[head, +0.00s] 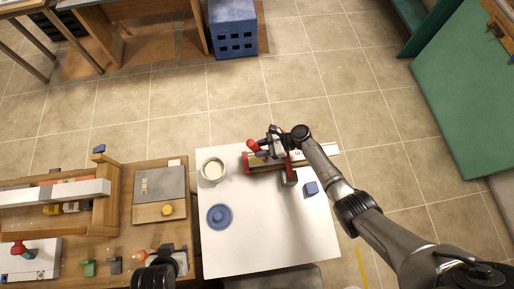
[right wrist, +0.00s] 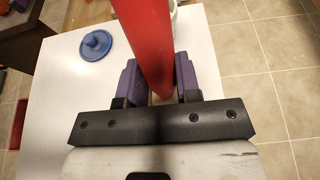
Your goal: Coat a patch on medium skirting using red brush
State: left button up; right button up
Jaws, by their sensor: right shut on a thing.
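My right gripper (head: 268,150) is over the back of the white table. Its purple fingers (right wrist: 158,82) are shut on the red brush (right wrist: 146,35), whose red handle (head: 254,146) also shows in the head view. The bristles are hidden. A long, pale skirting piece (head: 318,152) lies below and beside this gripper, partly covered by it; I cannot tell whether the brush touches it. An open pot with pale contents (head: 213,170) stands left of it. My left gripper (head: 178,258) is low at the table's left edge; its fingers are not clear.
A blue round lid (head: 219,217) lies on the white table (head: 265,240), also seen in the right wrist view (right wrist: 95,45). A small blue block (head: 311,188) is at the right. A wooden bench (head: 125,225) with tools stands left. The table's front middle is clear.

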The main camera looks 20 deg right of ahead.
jog(key=shift+d, duration=0.45)
jog(key=shift+a, duration=0.15)
jog(key=shift+a, duration=0.65)
jog(key=shift+w+a, duration=0.15)
jog(key=shift+a, duration=0.5)
jog(key=a, duration=0.3)
jog(key=shift+w+a+r, duration=0.1)
jog(key=shift+w+a, duration=0.15)
